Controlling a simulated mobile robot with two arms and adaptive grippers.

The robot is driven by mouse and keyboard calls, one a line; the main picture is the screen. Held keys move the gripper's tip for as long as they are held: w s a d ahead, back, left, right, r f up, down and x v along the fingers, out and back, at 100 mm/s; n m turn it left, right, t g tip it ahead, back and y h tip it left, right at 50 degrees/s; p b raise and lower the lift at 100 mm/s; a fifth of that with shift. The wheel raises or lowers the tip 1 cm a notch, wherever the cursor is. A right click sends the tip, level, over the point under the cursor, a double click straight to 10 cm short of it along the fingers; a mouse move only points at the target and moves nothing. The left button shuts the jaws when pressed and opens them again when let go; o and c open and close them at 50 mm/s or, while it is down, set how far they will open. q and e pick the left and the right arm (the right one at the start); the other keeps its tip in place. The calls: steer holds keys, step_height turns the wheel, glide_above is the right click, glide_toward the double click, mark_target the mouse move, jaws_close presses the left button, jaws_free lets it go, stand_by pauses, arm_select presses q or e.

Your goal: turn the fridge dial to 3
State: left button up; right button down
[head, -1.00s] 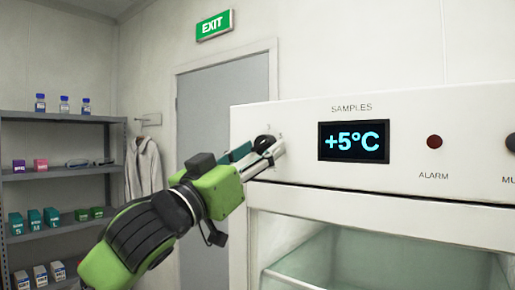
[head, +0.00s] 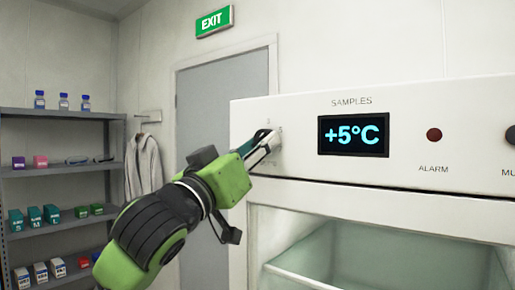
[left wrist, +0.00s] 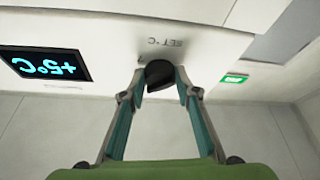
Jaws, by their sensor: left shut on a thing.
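The fridge's white front panel (head: 300,157) carries a display (head: 353,135) reading +5°C, which shows upside down in the left wrist view (left wrist: 45,65). The dark dial (left wrist: 159,73) is on the panel left of the display, beside small "SET °C" lettering. My left gripper (left wrist: 160,78) is shut on the dial, one finger on each side of it. In the head view the left gripper (head: 268,142) reaches the panel's left end and hides the dial. The dial's scale numbers and pointer setting cannot be read. My right gripper is not in view.
A red alarm light (head: 433,134) and a partly cut-off dark knob (head: 510,135) are further right on the panel. The fridge's glass-fronted compartment (head: 390,258) is below. A shelf rack (head: 60,116) stands at the far left, and a grey door (head: 222,150) behind.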

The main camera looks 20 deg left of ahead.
arm_select(q)
steer(key=n+y+p, duration=0.1)
steer(key=n, duration=0.3)
steer(key=n+g+y+p, duration=0.1)
steer(key=n+y, duration=0.1)
steer(key=n, duration=0.2)
steer(key=n+y, duration=0.2)
steer(key=n, duration=0.2)
steer(key=shift+s+d+r+n+p, duration=0.1)
steer(key=shift+d+r+n+p, duration=0.2)
steer(key=shift+d+p, duration=0.1)
steer(key=shift+f+y, duration=0.1)
steer(key=shift+y, duration=0.3)
steer(key=o, duration=1.1)
